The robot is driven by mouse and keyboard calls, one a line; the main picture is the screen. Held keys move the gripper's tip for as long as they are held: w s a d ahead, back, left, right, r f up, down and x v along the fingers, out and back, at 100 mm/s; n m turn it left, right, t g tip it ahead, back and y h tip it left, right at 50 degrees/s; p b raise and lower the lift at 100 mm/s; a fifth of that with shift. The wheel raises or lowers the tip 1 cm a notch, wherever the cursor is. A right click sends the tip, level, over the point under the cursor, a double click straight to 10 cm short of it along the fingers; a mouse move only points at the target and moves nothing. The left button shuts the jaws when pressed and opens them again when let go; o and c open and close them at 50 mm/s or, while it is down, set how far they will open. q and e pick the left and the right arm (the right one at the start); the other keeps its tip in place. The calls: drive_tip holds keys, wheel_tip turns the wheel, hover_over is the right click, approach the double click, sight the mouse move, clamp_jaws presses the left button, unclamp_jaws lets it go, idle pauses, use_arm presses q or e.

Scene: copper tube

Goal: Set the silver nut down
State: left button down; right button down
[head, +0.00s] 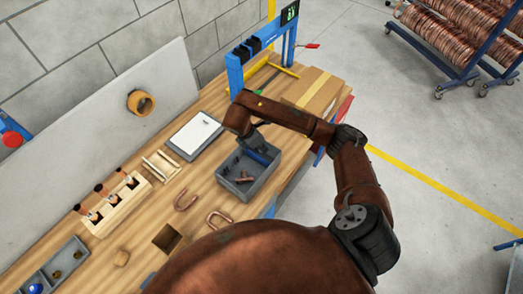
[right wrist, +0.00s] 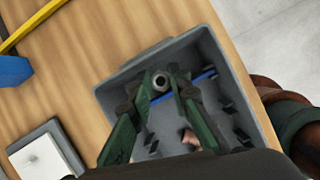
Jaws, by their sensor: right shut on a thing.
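My right gripper (right wrist: 158,88) is shut on the silver nut (right wrist: 160,78), a small round grey piece with a dark hole, held between the fingertips. In the right wrist view the grip is over the grey bin (right wrist: 222,56), near one wall. I cannot tell whether the nut touches the bin. In the head view the right arm reaches over the grey bin (head: 236,193) from the right, and the nut is too small or hidden to make out. My left gripper is not in view.
In the bin lie a blue rod (right wrist: 205,76) and copper pieces (head: 241,177). U-shaped copper tubes (head: 218,219) lie in front of the bin. A white-topped grey board (head: 195,135) lies left of it, and a cardboard box (head: 313,90) and blue frame (head: 236,75) stand behind it.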

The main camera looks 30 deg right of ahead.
sight(260, 151)
wheel_tip(260, 151, down, 3)
drive_tip(key=shift+w+d+f+p, duration=0.1)
drive_tip(key=shift+d+f+p, duration=0.1)
drive_tip(key=shift+p, duration=0.35)
drive_tip(key=shift+f, duration=0.15)
drive_tip(key=shift+f, duration=0.1)
drive_tip(key=shift+f+b, duration=0.5)
drive_tip(key=shift+b, duration=0.05)
drive_tip(key=c, duration=2.1)
unclamp_jaws()
drive_tip(key=shift+r, duration=0.1)
